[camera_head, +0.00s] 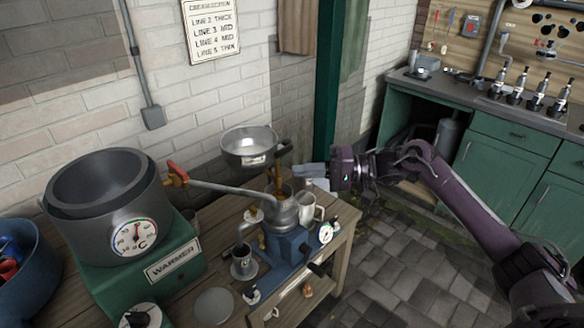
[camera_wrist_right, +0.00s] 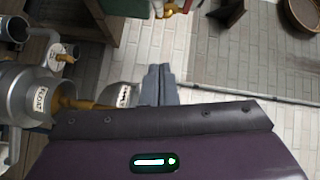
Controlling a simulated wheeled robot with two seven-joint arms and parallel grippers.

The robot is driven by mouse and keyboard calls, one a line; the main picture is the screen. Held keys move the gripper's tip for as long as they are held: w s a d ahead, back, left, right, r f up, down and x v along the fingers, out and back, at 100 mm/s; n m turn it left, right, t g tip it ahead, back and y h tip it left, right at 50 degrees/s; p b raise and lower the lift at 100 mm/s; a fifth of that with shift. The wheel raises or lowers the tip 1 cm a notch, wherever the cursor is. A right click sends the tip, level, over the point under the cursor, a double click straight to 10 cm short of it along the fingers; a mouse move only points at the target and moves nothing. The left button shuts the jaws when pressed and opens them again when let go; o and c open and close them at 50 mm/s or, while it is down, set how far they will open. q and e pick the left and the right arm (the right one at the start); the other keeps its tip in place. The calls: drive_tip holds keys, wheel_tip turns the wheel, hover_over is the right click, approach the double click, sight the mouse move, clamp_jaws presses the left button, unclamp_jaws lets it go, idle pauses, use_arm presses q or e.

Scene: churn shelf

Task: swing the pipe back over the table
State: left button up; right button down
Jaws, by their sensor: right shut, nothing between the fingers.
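The grey pipe (camera_head: 225,187) runs from the brass tap with a red handle (camera_head: 177,170) on the warmer's side. It slopes right over the table (camera_head: 215,225), and its far end shows close to the metal bowl of the blue machine (camera_head: 290,245). My right gripper (camera_head: 308,171) is shut and empty, to the right of the brass post and just above the table's right edge. It is apart from the pipe. In the wrist view its closed fingers (camera_wrist_right: 158,84) show with nothing between them. My left gripper is not in view.
The green warmer (camera_head: 175,260) with a large grey pot and dial stands at the left. A metal pan (camera_head: 250,147) sits high on the brass post, near my gripper. A pale mug (camera_head: 309,208) stands below it. Green cabinets (camera_head: 500,150) line the right; floor between is clear.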

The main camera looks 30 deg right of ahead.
drive_tip(key=w+a+f+p, duration=0.1)
drive_tip(key=a+p, duration=0.3)
drive_tip(key=a, duration=0.6)
drive_tip(key=shift+f, duration=0.15)
